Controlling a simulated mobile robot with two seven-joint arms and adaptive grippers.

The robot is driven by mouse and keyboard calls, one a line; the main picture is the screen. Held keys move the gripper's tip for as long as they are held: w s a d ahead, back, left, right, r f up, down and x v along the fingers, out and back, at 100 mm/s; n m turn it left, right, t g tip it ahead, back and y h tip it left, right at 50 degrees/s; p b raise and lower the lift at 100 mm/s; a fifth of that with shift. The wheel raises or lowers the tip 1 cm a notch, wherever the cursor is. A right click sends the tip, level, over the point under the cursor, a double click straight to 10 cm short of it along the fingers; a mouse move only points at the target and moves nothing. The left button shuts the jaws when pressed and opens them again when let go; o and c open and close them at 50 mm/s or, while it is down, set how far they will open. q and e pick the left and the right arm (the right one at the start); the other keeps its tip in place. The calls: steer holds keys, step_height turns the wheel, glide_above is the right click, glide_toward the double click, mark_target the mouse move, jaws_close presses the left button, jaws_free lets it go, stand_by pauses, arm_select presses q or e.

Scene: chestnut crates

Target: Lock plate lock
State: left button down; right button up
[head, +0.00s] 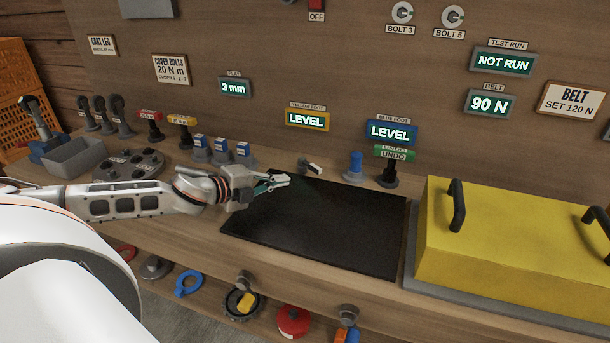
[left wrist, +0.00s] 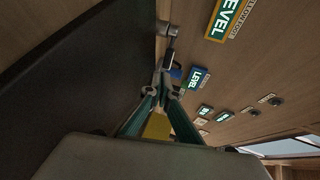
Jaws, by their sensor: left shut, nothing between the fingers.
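A small lever (head: 310,167), likely the plate lock, stands on the bench by the back edge of a black plate (head: 320,228). It has a pale end and a dark end. In the left wrist view a grey knob with an arm (left wrist: 168,29) shows just beyond the fingertips; it looks like the same lever. My left gripper (head: 286,179) is shut and empty over the plate's back left corner, just left of and nearer than the lever. Its teal fingers (left wrist: 163,84) come together in the wrist view. Whether they touch the lever, I cannot tell. My right gripper is out of view.
A yellow cover (head: 510,243) with black handles stands at the right. A blue knob (head: 355,164) and a green UNDO button (head: 394,153) stand behind the plate. A dark round holder (head: 128,165) and grey bin (head: 75,155) are at the left. The plate's top is clear.

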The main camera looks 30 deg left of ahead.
arm_select(q)
glide_toward(314, 172)
steer(key=shift+w+f+p, duration=0.4)
steer(key=shift+w+f, duration=0.35)
steer(key=shift+w, duration=0.1)
steer(key=shift+r+p+x, duration=0.2)
steer(key=shift+p+x, duration=0.1)
steer(key=shift+x, duration=0.8)
steer(key=shift+r+p+x, duration=0.2)
steer(key=shift+p+x, duration=0.05)
steer(key=shift+x, duration=0.9)
steer(key=shift+w+d, duration=0.1)
steer(key=shift+w+d+r+n+y+p, duration=0.1)
steer(key=shift+w+d+n+y+p, duration=0.05)
steer(key=shift+d+n+y+p, duration=0.2)
